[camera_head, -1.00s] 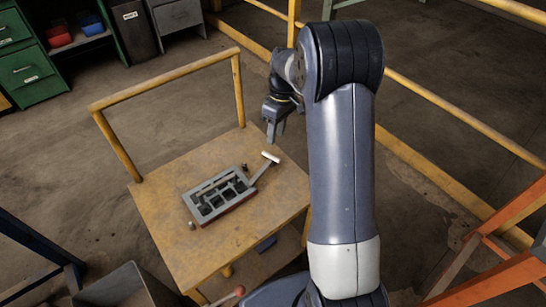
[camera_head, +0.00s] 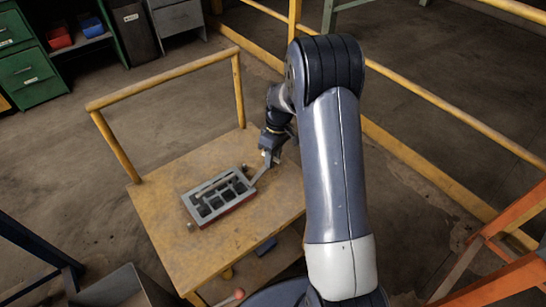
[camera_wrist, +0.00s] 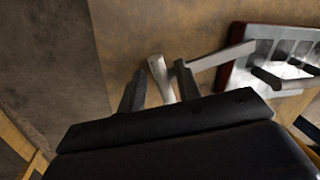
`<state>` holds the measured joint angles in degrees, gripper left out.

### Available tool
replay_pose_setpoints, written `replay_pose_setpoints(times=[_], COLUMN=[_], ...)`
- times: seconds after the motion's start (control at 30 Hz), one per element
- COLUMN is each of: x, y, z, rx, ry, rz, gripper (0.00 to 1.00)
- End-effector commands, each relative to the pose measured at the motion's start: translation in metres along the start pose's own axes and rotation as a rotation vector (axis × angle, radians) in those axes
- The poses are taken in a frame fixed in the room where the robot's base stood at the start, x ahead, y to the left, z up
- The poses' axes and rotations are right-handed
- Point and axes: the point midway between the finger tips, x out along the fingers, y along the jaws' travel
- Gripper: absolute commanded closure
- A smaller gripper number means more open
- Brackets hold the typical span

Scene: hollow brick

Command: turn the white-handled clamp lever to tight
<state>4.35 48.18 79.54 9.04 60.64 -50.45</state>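The clamp lever's white handle (camera_wrist: 160,78) stands between the two fingers of my gripper (camera_wrist: 159,71) in the wrist view. A gap shows on the left of the handle; the right finger is very close to it, and I cannot tell if they touch. The lever's flat grey arm (camera_wrist: 222,56) runs right to the grey metal brick mould (camera_wrist: 240,72). In the head view my gripper (camera_head: 268,156) is down at the lever's outer end and hides most of the handle. The mould (camera_head: 190,207) lies on the table with the lever arm (camera_head: 259,174) reaching out at its upper right.
The wooden table (camera_head: 163,235) has a yellow rail (camera_head: 165,80) along its far left side. A small grey knob-like piece (camera_head: 191,226) lies by the mould's near left corner. A grey bin (camera_head: 120,290) stands at the lower left. The table top around the mould is mostly clear.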

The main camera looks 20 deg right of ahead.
Motion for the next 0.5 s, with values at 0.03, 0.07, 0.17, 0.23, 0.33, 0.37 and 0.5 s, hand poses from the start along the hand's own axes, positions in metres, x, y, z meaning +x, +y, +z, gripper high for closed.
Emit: replay_pose_setpoints(times=[0.03,0.07,0.17,0.23,0.33,0.37,0.5], x=[-0.0002,-0.0002,-0.0003,-0.0003,-0.0004,-0.0004,-0.0006], y=[0.0,0.0,0.0,0.0001,0.0002,0.0002,0.0003], z=[0.0,0.0,0.0,0.0,0.0,0.0,0.0], rx=[0.0,0.0,0.0,0.0,0.0,0.0,0.003], ry=[0.0,0.0,0.0,0.0,0.0,0.0,0.001], rz=[0.0,0.0,0.0,0.0,0.001,0.001,0.001], gripper=[0.72,0.74,0.83,0.88,0.96,0.99,1.0])
